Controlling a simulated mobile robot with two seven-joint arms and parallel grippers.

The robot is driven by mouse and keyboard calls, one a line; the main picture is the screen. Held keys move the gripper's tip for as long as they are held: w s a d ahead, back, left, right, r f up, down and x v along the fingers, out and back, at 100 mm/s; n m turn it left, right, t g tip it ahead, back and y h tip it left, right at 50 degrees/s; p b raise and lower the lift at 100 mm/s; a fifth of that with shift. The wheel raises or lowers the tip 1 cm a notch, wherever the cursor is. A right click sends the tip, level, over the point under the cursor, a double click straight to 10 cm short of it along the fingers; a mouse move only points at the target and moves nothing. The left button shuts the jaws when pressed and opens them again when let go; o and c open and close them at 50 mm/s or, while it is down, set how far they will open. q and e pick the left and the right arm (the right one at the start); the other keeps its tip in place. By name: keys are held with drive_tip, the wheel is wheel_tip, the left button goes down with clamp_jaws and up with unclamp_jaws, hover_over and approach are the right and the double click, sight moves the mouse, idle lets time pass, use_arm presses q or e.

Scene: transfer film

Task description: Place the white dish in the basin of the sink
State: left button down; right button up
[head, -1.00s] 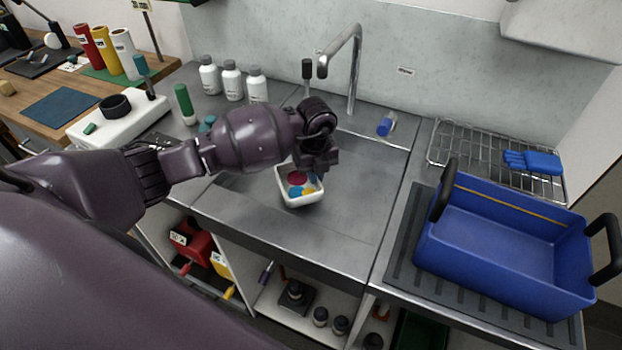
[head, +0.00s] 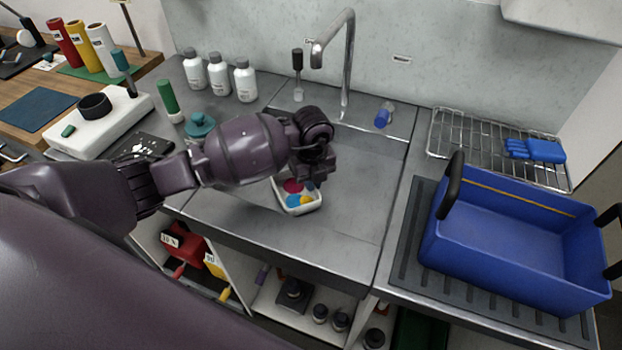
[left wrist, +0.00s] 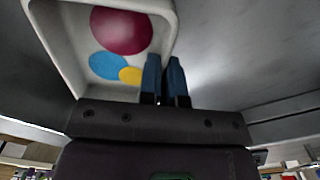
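The white dish (head: 299,209) is a small square tray with crimson, blue and yellow discs inside. It is over or inside the sink basin (head: 345,215), near its front left part; I cannot tell whether it touches the bottom. My left gripper (head: 318,178) is at the dish's right edge. In the left wrist view, the two blue fingers (left wrist: 166,82) are close together at the wall of the dish (left wrist: 168,22), shut on its rim. My forearm hides part of the basin's left side. My right gripper is not in view.
A blue crate (head: 510,245) on a ribbed mat and a wire rack (head: 470,150) stand right. White bottles (head: 219,74) stand at the back left. The basin's right side is clear.

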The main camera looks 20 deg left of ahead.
use_arm(q)
drive_tip(key=shift+f, duration=0.15)
drive_tip(key=c, duration=1.3)
unclamp_jaws()
wheel_tip(320, 180, up, 6)
drive_tip(key=shift+r+p, duration=0.25)
drive_tip(key=shift+p, duration=0.05)
drive_tip(key=shift+r, duration=0.65)
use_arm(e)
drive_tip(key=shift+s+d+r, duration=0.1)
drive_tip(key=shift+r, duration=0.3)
